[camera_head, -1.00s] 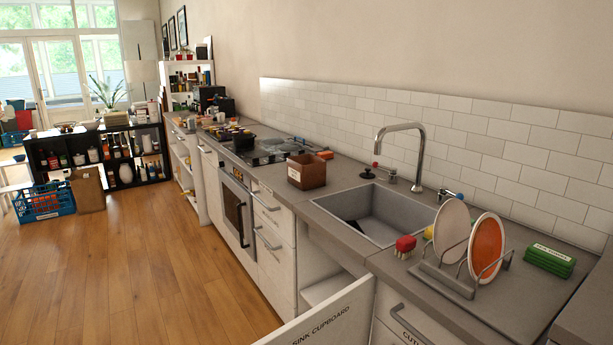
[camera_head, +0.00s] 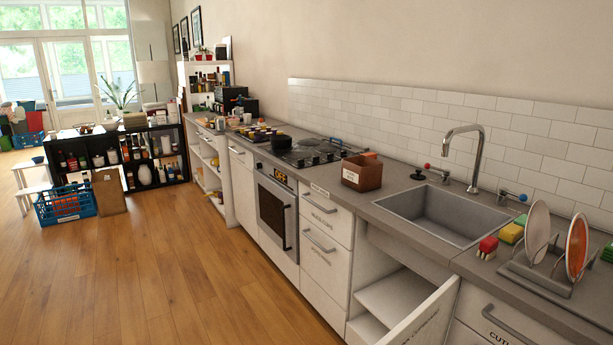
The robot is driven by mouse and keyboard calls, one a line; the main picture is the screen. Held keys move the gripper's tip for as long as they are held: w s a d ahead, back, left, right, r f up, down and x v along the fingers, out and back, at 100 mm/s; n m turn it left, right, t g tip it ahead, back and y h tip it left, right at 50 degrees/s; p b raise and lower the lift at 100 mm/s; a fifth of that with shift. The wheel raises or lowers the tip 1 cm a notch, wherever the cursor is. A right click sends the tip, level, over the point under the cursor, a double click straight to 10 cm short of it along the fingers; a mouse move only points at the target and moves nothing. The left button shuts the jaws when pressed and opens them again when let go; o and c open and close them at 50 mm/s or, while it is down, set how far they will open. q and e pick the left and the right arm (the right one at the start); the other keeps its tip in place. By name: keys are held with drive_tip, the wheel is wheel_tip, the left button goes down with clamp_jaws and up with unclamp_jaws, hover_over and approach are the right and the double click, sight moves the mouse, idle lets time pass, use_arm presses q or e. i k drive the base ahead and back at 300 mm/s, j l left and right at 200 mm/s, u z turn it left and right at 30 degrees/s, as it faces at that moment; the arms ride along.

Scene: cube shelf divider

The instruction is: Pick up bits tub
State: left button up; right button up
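A brown open-topped tub (camera_head: 361,173) with a white label stands upright on the grey counter, between the hob and the sink. The label's writing is too small to read, so I cannot tell for sure that it is the bits tub. Its inside is mostly hidden. Neither of my grippers is in view, and nothing touches the tub.
The sink (camera_head: 445,215) lies right of the tub, with a dish rack (camera_head: 540,275) beyond it. Below, a cupboard door (camera_head: 425,318) stands open into the room. The hob (camera_head: 300,153) is left of the tub. The wooden floor (camera_head: 190,280) is clear.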

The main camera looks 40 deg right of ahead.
sight(362, 174)
drive_tip(key=i+j+z, duration=0.15)
drive_tip(key=i, duration=0.45)
drive_tip(key=i+j+z, duration=0.15)
drive_tip(key=i+j, duration=0.2)
drive_tip(key=i, duration=0.2)
drive_tip(key=i+j+z, duration=0.2)
drive_tip(key=i+j, duration=0.2)
drive_tip(key=i, duration=0.15)
